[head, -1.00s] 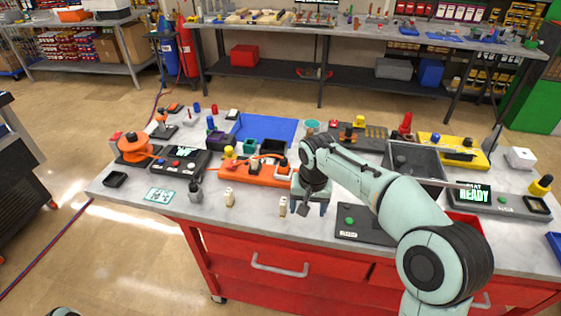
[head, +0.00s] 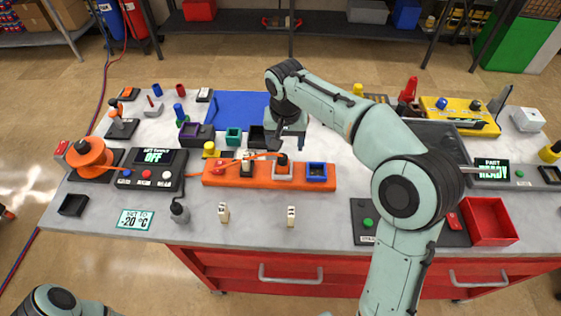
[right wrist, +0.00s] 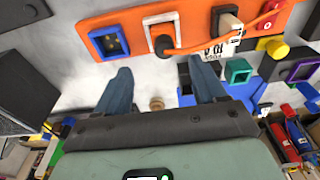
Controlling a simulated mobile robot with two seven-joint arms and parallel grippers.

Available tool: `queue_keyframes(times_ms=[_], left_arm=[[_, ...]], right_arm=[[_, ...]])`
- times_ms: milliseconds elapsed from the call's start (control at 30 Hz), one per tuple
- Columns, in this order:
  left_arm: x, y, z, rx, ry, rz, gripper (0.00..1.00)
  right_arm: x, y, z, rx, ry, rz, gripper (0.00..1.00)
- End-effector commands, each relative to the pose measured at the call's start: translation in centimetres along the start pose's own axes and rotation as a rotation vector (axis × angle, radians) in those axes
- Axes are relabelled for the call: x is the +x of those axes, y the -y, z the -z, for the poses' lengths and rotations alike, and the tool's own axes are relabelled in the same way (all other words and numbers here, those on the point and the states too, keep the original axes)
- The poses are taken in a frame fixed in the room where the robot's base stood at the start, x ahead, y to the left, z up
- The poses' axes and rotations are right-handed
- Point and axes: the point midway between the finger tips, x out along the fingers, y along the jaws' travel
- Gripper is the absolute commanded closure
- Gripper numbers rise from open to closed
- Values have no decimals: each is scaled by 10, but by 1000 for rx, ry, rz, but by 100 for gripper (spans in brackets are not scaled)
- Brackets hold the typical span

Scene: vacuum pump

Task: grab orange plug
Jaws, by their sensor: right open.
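The orange panel (head: 215,174) lies across the middle of the bench. A dark plug (head: 282,160) on an orange cable sits at its white-framed socket. In the right wrist view this plug (right wrist: 163,46) stands just past the fingertips, about midway between them, with the orange cable running off to the right. My right gripper (head: 287,142) is over the bench just behind the panel. Its blue fingers (right wrist: 160,78) are apart and hold nothing. My left gripper is out of view.
A blue-framed socket (head: 317,172) and a black-and-white plug (head: 246,167) flank the white-framed one. An orange reel (head: 88,156) stands at the left. Two small pale pieces (head: 223,212) (head: 291,215) stand in front of the panel. A red tray (head: 490,222) is at the right.

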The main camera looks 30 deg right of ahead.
Motion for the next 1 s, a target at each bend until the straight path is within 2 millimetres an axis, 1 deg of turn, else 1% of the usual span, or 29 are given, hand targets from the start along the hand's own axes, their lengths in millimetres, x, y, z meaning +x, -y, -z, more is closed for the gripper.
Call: queue_keyframes(times_ms=[33,100,200,367,467,600,700,800,967,1000], left_arm=[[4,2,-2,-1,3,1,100],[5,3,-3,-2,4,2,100],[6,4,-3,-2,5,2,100],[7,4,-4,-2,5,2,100],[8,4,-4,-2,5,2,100],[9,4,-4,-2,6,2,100],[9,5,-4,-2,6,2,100],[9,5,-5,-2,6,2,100],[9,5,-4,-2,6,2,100],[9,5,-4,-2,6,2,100]], right_arm=[[13,-1,-1,0,4,-3,30],[24,0,-1,0,2,-2,30],[35,0,0,0,1,-1,30],[44,1,0,0,0,0,30],[57,3,-2,0,2,-1,30],[79,6,-4,-1,3,-1,30],[88,5,-3,1,1,0,30],[92,6,-2,1,-1,1,30],[92,6,-2,0,-1,1,30],[92,6,-2,0,-1,1,33]])
